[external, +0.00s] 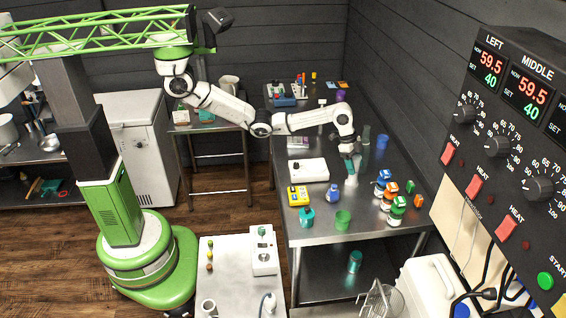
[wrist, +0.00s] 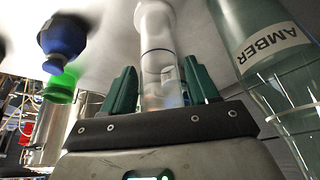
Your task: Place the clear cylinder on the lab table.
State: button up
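In the external view my gripper (external: 350,163) points down over the steel lab table (external: 310,236). The pale lower end of the cylinder (external: 351,181) shows below the fingers, at or very close to the tabletop. I cannot tell whether it touches the table. Its upper part is hidden by my gripper.
A glass vessel labelled AMBER (wrist: 265,45) is close on the right in the wrist view. Blue (external: 333,195), teal (external: 307,218) and green (external: 343,219) vessels stand in front, capped jars (external: 397,210) to the right. A white device (external: 309,170) lies left.

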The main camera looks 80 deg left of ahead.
jog(key=shift+o, duration=1.3)
jog(key=shift+r, duration=0.1)
jog(key=b+v, duration=0.1)
jog(key=v, duration=1.1)
